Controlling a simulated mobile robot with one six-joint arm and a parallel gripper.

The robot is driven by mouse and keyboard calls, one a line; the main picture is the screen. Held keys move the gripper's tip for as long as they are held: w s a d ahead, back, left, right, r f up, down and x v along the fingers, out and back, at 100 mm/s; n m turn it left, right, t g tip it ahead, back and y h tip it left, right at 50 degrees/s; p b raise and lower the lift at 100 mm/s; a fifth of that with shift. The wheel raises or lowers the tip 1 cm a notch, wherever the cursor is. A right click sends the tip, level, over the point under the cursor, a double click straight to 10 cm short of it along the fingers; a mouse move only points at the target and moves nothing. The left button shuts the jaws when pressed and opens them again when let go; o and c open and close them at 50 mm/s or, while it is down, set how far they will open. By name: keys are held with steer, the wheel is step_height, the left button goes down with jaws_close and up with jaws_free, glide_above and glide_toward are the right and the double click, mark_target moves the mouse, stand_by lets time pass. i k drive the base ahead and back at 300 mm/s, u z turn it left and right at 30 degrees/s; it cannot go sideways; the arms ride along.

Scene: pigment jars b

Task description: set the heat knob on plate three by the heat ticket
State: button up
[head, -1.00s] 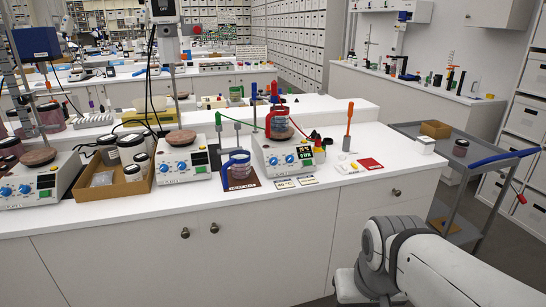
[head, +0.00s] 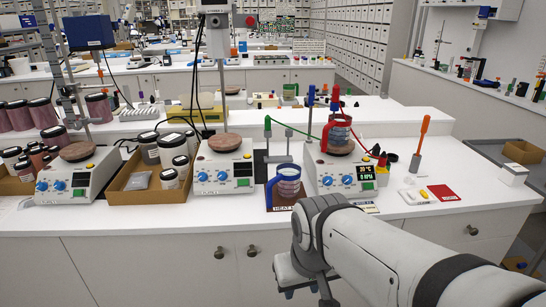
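Three white hotplates with blue knobs stand along the bench: a left one (head: 80,177), a middle one (head: 222,168) and a right one (head: 341,165). The right plate's display is lit, seeming to read 20 °C and 0 RPM; it carries a blue-banded glass vessel (head: 339,130). Its two blue knobs (head: 338,181) face me; their settings are too small to read. Small printed cards (head: 366,207) lie in front of it, partly behind my arm; I cannot tell which is the heat ticket.
A blue-handled jug (head: 288,184) stands on a brown mat left of the right plate. A box of jars (head: 150,188) sits between the left and middle plates. An orange-handled tool (head: 420,143) stands upright at right, near a red card (head: 443,192). The bench's right front is mostly clear.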

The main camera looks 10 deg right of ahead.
mark_target(328, 181)
steer(key=z, duration=0.05)
steer(key=i, duration=0.95)
steer(key=z, duration=0.75)
steer(key=k, duration=0.65)
steer(key=z, duration=0.2)
steer(key=i, duration=0.75)
steer(key=u, duration=0.05)
